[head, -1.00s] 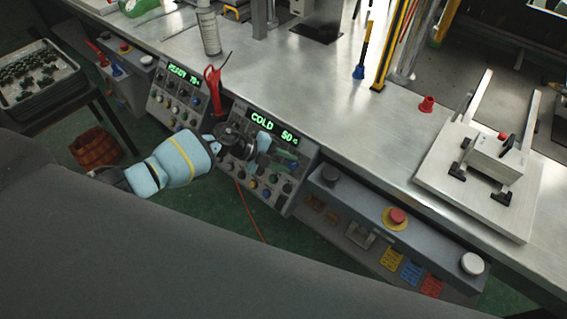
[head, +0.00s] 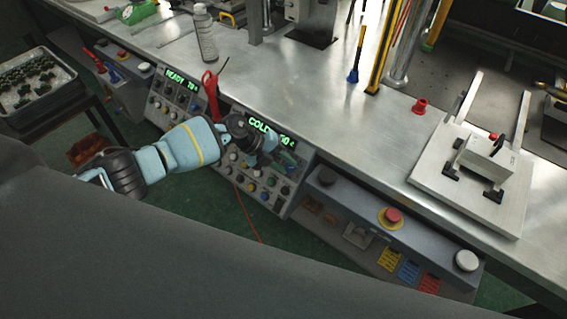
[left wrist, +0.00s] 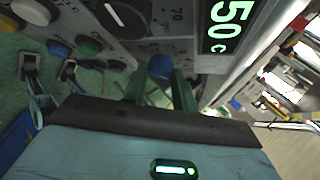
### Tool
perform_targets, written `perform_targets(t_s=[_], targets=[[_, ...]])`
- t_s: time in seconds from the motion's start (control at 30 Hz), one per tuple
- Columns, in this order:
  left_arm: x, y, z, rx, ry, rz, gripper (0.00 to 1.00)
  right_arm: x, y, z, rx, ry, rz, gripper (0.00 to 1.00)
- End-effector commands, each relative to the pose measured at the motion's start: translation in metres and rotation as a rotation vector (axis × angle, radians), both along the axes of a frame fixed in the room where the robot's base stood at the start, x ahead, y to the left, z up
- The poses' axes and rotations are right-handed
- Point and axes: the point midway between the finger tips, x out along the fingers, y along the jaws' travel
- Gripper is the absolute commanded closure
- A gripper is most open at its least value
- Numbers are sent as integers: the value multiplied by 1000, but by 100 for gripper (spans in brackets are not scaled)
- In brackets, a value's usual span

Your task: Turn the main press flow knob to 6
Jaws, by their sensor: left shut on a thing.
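The press control panel (head: 262,180) has a green display reading COLD, partly covered by my arm. The display (left wrist: 229,25) shows 50 c in the left wrist view. My left gripper (head: 266,160) is at the upper part of this panel. In the left wrist view its two dark green fingers (left wrist: 160,88) are shut on a small blue knob (left wrist: 160,67). A large black dial (left wrist: 122,16) with a white pointer line is beside it, near the printed number 70. The blue knob's setting and label are not readable. My right gripper is out of view.
A red-handled tool (head: 211,95) stands by the left panel (head: 173,100), whose display reads READY. Other panel knobs crowd close around my gripper. A ledge with a red emergency button (head: 393,215) lies to the right. The steel bench (head: 310,95) is mostly clear behind.

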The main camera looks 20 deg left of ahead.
Motion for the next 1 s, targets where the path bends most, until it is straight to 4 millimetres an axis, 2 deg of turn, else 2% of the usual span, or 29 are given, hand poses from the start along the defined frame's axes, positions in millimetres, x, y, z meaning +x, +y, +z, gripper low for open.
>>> perform_targets(t_s=[0.17, 0.2, 0.33, 0.67, 1.0], targets=[[-1, 0, -1, 0, 1, -1, 95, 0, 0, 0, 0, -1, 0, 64], [-1, -1, -1, 0, 1, -1, 69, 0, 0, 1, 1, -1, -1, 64], [-1, -1, -1, 0, 1, -1, 52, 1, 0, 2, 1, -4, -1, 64], [0, 1, 2, -1, 0, 0, 51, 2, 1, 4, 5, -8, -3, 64], [-8, 34, 37, 1, -7, 1, 51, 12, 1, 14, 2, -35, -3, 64]])
